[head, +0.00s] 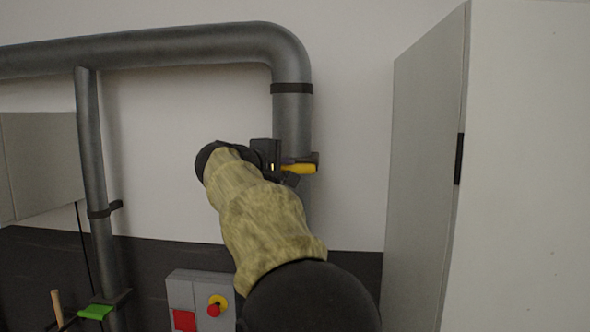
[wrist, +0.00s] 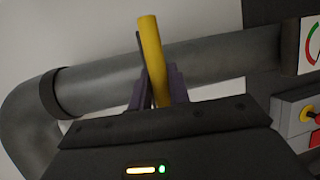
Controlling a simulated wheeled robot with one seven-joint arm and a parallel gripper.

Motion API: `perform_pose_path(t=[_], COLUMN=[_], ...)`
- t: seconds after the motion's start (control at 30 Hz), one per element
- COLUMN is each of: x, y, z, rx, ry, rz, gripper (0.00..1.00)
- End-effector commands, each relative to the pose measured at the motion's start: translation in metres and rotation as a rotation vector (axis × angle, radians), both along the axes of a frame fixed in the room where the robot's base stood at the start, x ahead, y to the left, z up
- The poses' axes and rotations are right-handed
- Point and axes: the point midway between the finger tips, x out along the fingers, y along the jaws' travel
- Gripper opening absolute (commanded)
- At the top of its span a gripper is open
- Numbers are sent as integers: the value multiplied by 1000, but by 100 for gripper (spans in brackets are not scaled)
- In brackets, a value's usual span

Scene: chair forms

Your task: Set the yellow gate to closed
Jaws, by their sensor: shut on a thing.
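The yellow gate is a yellow lever handle (head: 298,168) on the thick grey vertical pipe (head: 292,118), below the pipe's bend. It lies level in the head view, across the line of the pipe. In the wrist view the yellow handle (wrist: 151,55) stands up between the dark fingers, crosswise to the pipe (wrist: 210,68). My gripper (head: 284,167) is at the handle and shut on it; its fingers (wrist: 157,90) flank the handle in the wrist view. My wrist and arm hide part of the valve and the pipe below it.
A tall pale cabinet (head: 530,160) stands close on the right. A grey control box (head: 200,285) with a red button (head: 214,307) is below my arm. A thinner pipe with a green handle (head: 96,312) is on the left. A gauge (wrist: 314,45) shows in the wrist view.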

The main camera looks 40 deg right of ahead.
Motion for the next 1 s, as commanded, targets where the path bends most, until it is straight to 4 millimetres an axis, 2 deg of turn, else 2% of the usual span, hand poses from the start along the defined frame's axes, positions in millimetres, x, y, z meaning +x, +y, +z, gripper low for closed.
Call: perform_pose_path(t=[0.1,0.4,0.43,0.5,0.53,0.83,1.0], x=[8,9,9,9,9,8,3], y=[1,2,2,2,2,2,14], z=[-2,-2,-2,-2,-2,-1,0], rx=[2,1,1,1,1,0,-1], ry=[4,4,4,3,3,1,-1], rz=[10,14,14,13,13,10,12], gripper=[0,0,22,36,39,39,39])
